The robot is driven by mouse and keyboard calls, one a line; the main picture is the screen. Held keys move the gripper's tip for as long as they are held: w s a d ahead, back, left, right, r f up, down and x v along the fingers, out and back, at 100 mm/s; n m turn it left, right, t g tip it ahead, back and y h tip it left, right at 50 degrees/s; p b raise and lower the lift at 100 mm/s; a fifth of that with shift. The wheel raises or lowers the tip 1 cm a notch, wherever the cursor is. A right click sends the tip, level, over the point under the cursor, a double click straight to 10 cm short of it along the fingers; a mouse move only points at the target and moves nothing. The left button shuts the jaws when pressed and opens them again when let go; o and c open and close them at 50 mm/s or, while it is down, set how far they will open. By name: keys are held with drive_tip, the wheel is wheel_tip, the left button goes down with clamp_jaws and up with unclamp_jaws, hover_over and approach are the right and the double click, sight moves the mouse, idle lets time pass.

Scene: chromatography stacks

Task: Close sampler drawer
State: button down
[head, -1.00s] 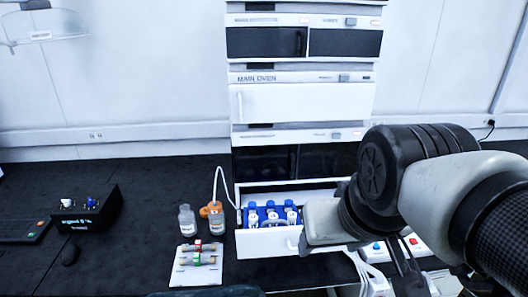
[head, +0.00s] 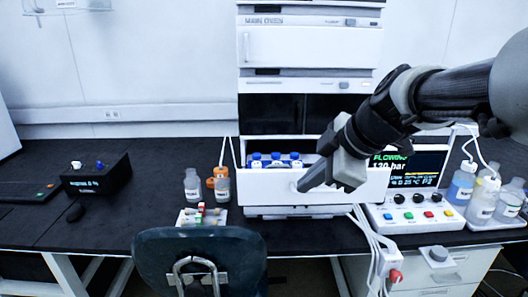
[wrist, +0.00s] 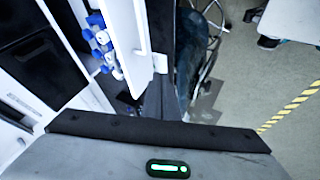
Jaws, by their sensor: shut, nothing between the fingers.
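The white sampler drawer (head: 270,190) stands open at the bottom of the instrument stack in the head view. Its front panel is pulled out, and blue-capped vials (head: 275,161) show behind it. The drawer also shows at the upper left in the wrist view (wrist: 125,25), with the vials (wrist: 104,46) beside it. My gripper (head: 302,187) is shut and empty, in front of the right half of the drawer front and hiding part of it. I cannot tell whether its tip touches the panel.
A control box (head: 415,213) with colored buttons and bottles (head: 483,197) stand right of the drawer. Two small bottles (head: 192,186) and a vial tray (head: 185,218) stand left. A dark chair (head: 200,255) is at the bench front, with cables (head: 375,245) hanging nearby.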

sight(279, 160)
drive_tip(key=w+a+f, duration=0.1)
drive_tip(key=w+f, duration=0.1)
drive_tip(key=w+a+f, duration=0.1)
drive_tip(key=w+f, duration=0.2)
drive_tip(key=w+a+f, duration=0.1)
drive_tip(key=w+f, duration=0.1)
drive_tip(key=shift+w+a+f+b, duration=0.35)
drive_tip(key=shift+w, duration=0.45)
drive_tip(key=w, duration=1.5)
drive_tip(key=shift+s+r, duration=0.1)
drive_tip(key=shift+r, duration=0.05)
